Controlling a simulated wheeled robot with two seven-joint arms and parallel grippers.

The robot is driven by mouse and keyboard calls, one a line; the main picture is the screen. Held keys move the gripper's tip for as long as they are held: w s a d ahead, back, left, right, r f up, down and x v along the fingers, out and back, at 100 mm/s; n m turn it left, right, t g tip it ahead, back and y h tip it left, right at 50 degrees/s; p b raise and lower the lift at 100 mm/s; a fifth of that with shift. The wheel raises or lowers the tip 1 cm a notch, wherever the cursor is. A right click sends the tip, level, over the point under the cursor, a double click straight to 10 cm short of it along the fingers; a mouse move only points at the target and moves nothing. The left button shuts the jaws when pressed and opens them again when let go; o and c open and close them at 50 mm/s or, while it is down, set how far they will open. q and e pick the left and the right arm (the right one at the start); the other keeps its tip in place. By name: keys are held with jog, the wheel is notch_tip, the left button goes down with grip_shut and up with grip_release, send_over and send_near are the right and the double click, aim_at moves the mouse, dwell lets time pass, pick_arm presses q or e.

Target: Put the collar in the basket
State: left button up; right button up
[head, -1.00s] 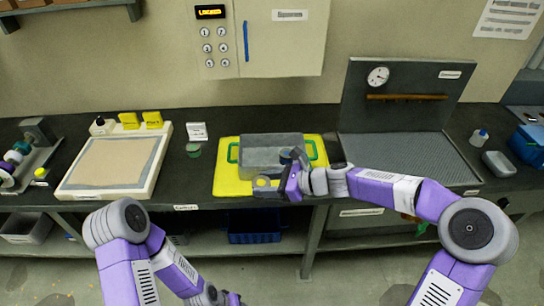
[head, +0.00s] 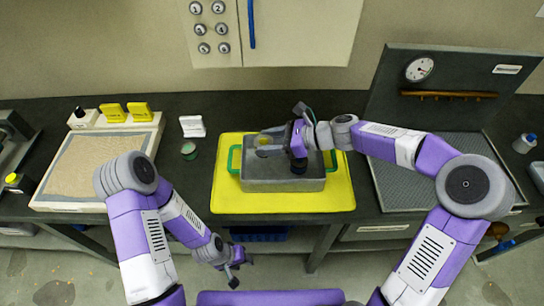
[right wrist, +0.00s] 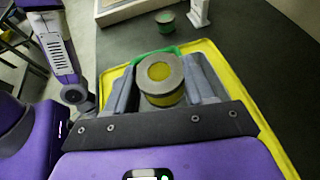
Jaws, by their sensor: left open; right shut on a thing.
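The collar (right wrist: 160,73), a short grey ring with a yellow-green band and centre, is between the fingers of my right gripper (right wrist: 168,88) in the right wrist view. In the head view my right gripper (head: 273,143) is shut on it, over the back left part of the basket (head: 284,186). The basket is a grey open box with green handles. The fingers partly hide the collar, and I cannot tell its exact height over the basket floor. My left gripper (head: 231,276) is open and empty, low in front of the bench.
The basket stands on a yellow mat (head: 235,203) on the dark bench. A framed tan board (head: 95,165) lies to the left. A small green-topped jar (head: 189,150) and a white card stand (head: 192,126) are between. A dark gauge panel with a grey ribbed tray (head: 440,180) is at right.

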jog(key=shift+f+b, duration=0.85)
jog(key=shift+f, duration=2.25)
jog(key=shift+f, duration=0.6)
jog(key=o, duration=1.2)
jog(key=shift+r, duration=0.3)
jog(key=p+v, duration=0.1)
jog(key=v, duration=0.3)
jog(key=p+v, duration=0.1)
jog(key=v, duration=0.3)
jog(key=p+v, duration=0.1)
jog(key=v, duration=0.3)
jog(key=shift+r, duration=0.4)
